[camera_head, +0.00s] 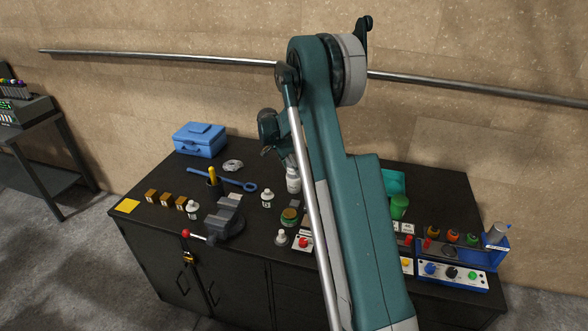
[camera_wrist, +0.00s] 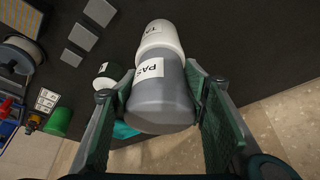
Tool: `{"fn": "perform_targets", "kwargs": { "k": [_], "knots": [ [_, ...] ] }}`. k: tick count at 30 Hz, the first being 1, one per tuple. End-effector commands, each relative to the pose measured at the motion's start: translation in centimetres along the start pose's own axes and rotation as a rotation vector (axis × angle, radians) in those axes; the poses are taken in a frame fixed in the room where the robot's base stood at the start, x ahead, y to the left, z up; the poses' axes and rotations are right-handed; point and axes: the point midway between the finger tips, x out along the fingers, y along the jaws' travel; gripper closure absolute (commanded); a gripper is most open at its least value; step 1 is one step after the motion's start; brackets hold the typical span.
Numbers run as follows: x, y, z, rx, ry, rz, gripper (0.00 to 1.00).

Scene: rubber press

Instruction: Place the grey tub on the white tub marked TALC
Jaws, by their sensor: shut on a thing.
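In the wrist view my gripper (camera_wrist: 160,94) is shut on the grey tub (camera_wrist: 160,100), with one green-padded finger on each side of it. The grey tub has a white label with partly readable black letters starting "PAS". Just beyond it, in line with it, is the white tub (camera_wrist: 160,36), whose label shows "TA" before it is cut off. The grey tub covers part of the white tub; I cannot tell whether the two touch. In the head view a white tub (camera_head: 293,181) stands on the black bench beside my arm, which hides most of the gripper area.
A small white-capped bottle (camera_wrist: 108,71) stands close to the left finger, with a green cylinder (camera_wrist: 58,122) farther left. On the bench are a vise (camera_head: 225,217), a blue case (camera_head: 200,140), a small white bottle (camera_head: 267,198) and a control panel (camera_head: 452,274).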

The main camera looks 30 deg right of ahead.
Motion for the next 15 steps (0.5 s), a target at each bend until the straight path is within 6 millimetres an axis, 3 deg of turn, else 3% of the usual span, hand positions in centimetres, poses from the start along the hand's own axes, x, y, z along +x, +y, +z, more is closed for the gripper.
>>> {"fn": "perform_targets", "kwargs": {
  "k": [3,4,7,15],
  "knots": [
    [0.31,0.0,0.12,0.0,0.0,0.0,0.76],
    [0.26,0.0,0.11,0.0,0.0,0.0,0.53],
    [0.22,0.0,0.09,0.0,0.0,0.0,0.41],
    [0.21,0.0,0.09,0.0,0.0,0.0,0.41]
  ]
}}
